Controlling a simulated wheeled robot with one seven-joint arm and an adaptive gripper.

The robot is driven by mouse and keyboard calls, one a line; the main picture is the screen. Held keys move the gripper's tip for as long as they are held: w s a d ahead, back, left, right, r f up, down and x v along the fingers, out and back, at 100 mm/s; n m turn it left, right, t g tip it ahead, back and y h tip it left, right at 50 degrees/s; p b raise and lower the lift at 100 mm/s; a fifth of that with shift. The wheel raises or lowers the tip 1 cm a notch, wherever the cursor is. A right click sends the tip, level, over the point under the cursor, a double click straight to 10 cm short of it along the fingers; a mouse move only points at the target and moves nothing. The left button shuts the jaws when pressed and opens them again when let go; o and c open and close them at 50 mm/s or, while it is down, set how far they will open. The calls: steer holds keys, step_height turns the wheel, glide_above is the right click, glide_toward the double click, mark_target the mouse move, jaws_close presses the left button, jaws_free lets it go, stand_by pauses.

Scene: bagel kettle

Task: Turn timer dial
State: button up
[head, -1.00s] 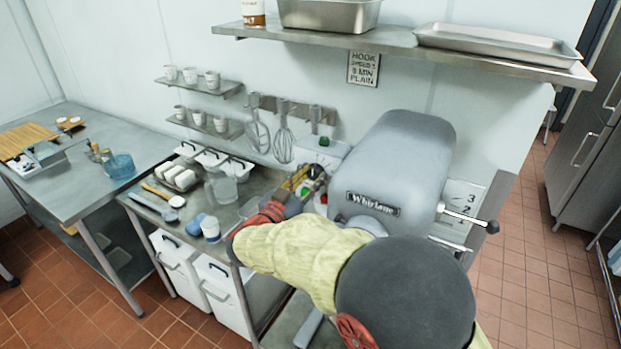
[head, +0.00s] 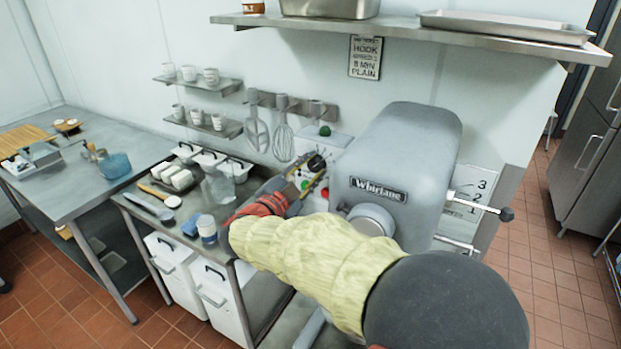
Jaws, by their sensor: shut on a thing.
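The timer dial (head: 317,162) is a small dark knob on the light grey control box (head: 338,142) beside the Whirlane mixer. My gripper (head: 315,174) reaches it from the lower left, past the red cuff of my arm, with its narrow fingers shut at the dial. The fingers hide part of the dial, so its markings and pointer cannot be read. A green button (head: 304,185) and a red button (head: 325,192) show just below the fingers.
The grey mixer (head: 400,150) stands close on the right, with a lever (head: 480,204) on its side. Whisks (head: 283,138) hang behind. The steel table (head: 150,190) on the left holds tubs, a jug and a cup. A wall shelf (head: 400,38) runs above.

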steer(key=m+b, duration=0.4)
steer(key=shift+m, duration=0.3)
steer(key=m+b, duration=0.3)
steer(key=b, duration=0.1)
steer(key=shift+m, duration=0.4)
steer(key=m+b, duration=0.4)
steer(key=b, duration=0.1)
steer(key=shift+r+m, duration=0.15)
steer(key=shift+m, duration=0.25)
steer(key=shift+r+m+b, duration=0.1)
steer(key=shift+m+b, duration=0.6)
steer(key=shift+b, duration=0.25)
steer(key=shift+r, duration=0.1)
steer(key=o, duration=1.2)
steer(key=shift+w+d+f, duration=0.1)
steer(key=shift+w+f, duration=0.05)
steer(key=shift+f, duration=0.1)
